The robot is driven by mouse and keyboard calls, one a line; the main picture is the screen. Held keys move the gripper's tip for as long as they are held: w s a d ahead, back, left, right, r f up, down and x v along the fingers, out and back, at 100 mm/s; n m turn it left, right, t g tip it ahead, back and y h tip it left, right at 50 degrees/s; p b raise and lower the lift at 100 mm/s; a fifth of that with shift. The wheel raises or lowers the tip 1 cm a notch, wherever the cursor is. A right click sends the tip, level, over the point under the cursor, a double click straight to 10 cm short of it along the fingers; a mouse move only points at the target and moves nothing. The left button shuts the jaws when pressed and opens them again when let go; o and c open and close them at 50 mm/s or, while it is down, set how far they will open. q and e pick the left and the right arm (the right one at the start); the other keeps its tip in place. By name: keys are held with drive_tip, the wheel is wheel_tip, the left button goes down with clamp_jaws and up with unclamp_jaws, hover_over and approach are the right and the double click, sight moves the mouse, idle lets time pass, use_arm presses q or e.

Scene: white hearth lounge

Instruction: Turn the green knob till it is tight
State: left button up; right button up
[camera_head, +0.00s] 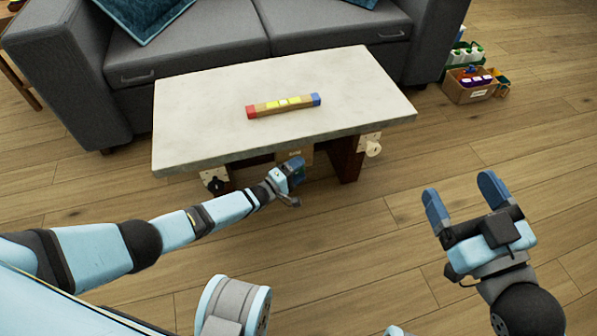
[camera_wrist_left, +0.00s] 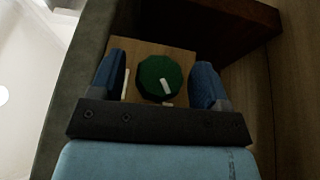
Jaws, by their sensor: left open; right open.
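The green knob (camera_wrist_left: 160,77) shows in the left wrist view, mounted on a wooden block (camera_wrist_left: 188,58). It is round with faceted edges and has a white mark running from its middle towards its lower rim. My left gripper (camera_wrist_left: 162,85) is open, with one blue finger on each side of the knob and a gap visible on both sides. In the head view my left gripper (camera_head: 292,180) is at the front edge of the table, and the knob is hidden there. My right gripper (camera_head: 460,203) is open and empty, out over the floor to the right.
A pale stone-topped table (camera_head: 200,110) carries a bar (camera_head: 284,106) with red and blue ends. A grey sofa (camera_head: 215,40) stands behind. Boxes (camera_head: 470,91) sit at the back right. Floor on the right is clear.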

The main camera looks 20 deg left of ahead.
use_arm(q)
drive_tip(key=shift+w, duration=0.15)
drive_tip(key=shift+c, duration=0.5)
drive_tip(key=c, duration=0.8)
drive_tip(key=shift+r, duration=0.1)
drive_tip(key=shift+c, duration=0.2)
